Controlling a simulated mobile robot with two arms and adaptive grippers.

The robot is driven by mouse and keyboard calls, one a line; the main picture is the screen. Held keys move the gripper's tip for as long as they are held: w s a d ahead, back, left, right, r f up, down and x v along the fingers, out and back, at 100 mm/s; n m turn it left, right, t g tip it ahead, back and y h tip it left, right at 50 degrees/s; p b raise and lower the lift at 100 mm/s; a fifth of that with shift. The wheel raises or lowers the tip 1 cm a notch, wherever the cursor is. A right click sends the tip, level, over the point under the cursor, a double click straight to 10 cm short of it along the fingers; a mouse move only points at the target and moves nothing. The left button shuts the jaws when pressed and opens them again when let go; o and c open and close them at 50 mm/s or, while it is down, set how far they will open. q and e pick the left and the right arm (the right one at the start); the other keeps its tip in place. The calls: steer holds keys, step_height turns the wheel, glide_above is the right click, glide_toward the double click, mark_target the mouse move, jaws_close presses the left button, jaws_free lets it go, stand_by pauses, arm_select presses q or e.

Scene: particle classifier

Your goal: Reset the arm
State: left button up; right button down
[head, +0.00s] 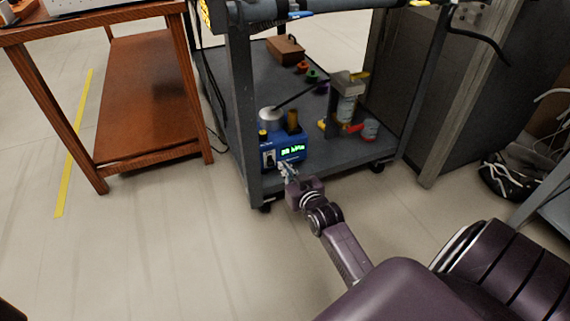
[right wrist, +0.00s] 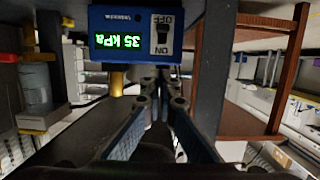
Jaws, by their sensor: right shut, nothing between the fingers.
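My right arm reaches in from the lower right of the head view. Its gripper (head: 286,170) is in front of a blue device (head: 283,150) on the lower shelf of a grey cart (head: 350,151). In the right wrist view the fingers (right wrist: 162,82) are shut with nothing held. That view is upside down. It shows the blue device (right wrist: 125,45) just past the fingertips, with a green display reading 35 kPa and an ON/OFF rocker switch (right wrist: 163,34). I cannot tell whether the fingertips touch the device. My left gripper is out of view.
The shelf also holds a brown box (head: 286,50), small coloured parts and a grey stand with a cylinder (head: 346,105). A wooden table (head: 135,100) stands left, a grey cabinet (head: 440,90) right. The floor at front left is clear.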

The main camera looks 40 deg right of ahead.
steer(key=shift+s+r, duration=0.1)
steer(key=shift+s, duration=0.15)
stand_by(0.4)
